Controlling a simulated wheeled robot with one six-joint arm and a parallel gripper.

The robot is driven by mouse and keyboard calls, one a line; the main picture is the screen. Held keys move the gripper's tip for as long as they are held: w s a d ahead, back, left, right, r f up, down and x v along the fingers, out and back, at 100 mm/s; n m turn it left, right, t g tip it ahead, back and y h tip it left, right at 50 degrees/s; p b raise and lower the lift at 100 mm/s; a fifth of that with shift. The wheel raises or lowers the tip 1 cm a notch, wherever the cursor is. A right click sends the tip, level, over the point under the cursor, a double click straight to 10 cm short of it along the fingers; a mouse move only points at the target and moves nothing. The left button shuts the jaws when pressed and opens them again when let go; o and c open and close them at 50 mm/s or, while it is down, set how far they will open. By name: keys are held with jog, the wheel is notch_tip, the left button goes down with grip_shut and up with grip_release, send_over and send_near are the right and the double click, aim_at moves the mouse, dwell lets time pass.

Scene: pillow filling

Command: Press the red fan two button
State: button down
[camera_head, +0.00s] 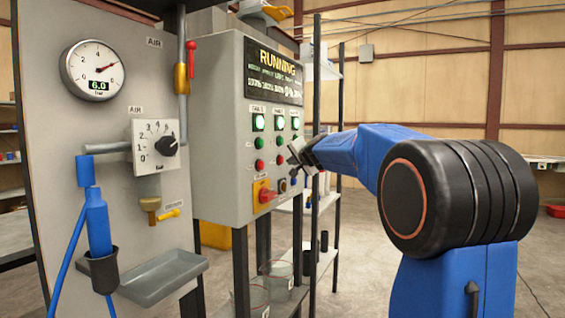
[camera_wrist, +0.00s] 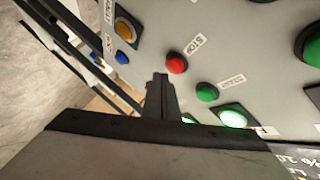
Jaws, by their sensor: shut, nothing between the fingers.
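The grey control panel (camera_head: 225,125) has several columns of a lit green lamp, a green button and a red button. The middle column's red button (camera_head: 280,160) is taken as the fan two red button; its labels are too small to read surely. My gripper (camera_head: 296,158) is shut and empty, just in front of the panel's right column, partly hiding it. In the wrist view my fingertips (camera_wrist: 160,78) point close to a red button (camera_wrist: 177,63) with a STOP label. A green button (camera_wrist: 207,92) is beside it. Whether they touch the panel I cannot tell.
A red-and-yellow switch (camera_head: 264,195) sits low on the panel. A yellow button (camera_wrist: 126,30) and a blue button (camera_wrist: 122,57) show in the wrist view. A gauge board (camera_head: 105,125) stands left. Dark rack posts (camera_head: 316,140) stand behind my gripper.

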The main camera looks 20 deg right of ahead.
jog(key=shift+w+a, duration=0.1)
dwell(0.6)
jog(key=shift+w+a, duration=0.15)
jog(key=shift+w, duration=0.1)
jog(key=shift+w+a, duration=0.3)
jog(key=shift+w, duration=0.1)
dwell(1.0)
jog(key=shift+s, duration=0.1)
jog(key=shift+s+d, duration=0.55)
jog(key=shift+s, duration=0.1)
dwell(0.3)
jog(key=shift+s+d, duration=0.8)
jog(key=shift+s, duration=0.2)
jog(key=shift+s+d, duration=0.75)
jog(key=shift+s, duration=0.2)
jog(key=shift+a, duration=0.1)
